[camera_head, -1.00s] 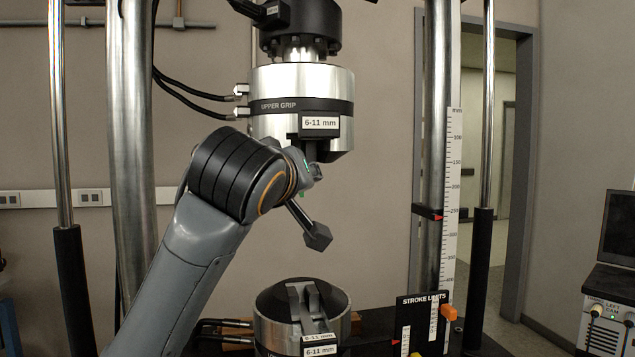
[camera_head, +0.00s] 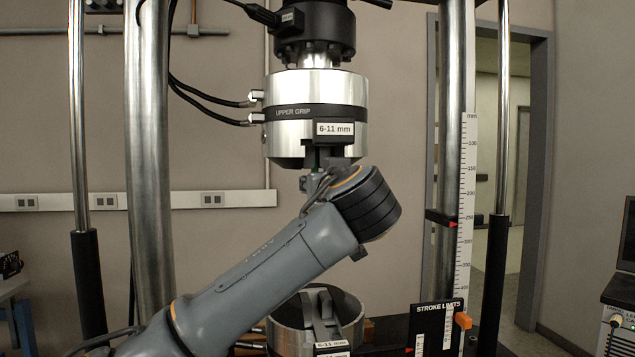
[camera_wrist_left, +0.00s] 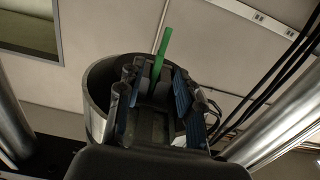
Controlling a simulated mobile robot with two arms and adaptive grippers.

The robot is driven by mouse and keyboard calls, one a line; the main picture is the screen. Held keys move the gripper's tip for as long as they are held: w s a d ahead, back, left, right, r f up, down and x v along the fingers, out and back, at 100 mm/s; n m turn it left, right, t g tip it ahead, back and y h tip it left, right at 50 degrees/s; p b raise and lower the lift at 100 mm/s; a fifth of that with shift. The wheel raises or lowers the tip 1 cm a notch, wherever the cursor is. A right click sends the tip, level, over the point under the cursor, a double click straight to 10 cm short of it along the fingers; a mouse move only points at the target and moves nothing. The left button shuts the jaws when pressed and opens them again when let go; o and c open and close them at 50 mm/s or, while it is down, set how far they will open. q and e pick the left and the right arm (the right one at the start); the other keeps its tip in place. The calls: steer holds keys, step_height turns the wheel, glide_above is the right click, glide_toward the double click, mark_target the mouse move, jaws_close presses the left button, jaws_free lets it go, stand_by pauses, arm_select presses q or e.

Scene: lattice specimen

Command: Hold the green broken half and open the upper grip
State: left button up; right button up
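The upper grip (camera_head: 315,95), a silver cylinder with a black band, hangs at the top centre of the head view. My left arm reaches up to just below it, and its wrist hides the fingers there. In the left wrist view the green broken half (camera_wrist_left: 161,50) is a narrow strip projecting from between grey jaw blocks, with the round silver grip body (camera_wrist_left: 98,110) behind. My left gripper (camera_wrist_left: 155,95) has its blue-padded fingers apart on either side of the strip's line; I see no contact. My right gripper is not in view.
The lower grip (camera_head: 318,312) stands below my arm, partly hidden by it. A stroke limits panel (camera_head: 436,328) is to its right. Steel columns (camera_head: 149,180) flank the grips. Black hoses (camera_head: 210,98) run to the upper grip's left side.

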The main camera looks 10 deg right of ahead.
arm_select(q)
steer(key=shift+w, duration=2.25)
jaws_close()
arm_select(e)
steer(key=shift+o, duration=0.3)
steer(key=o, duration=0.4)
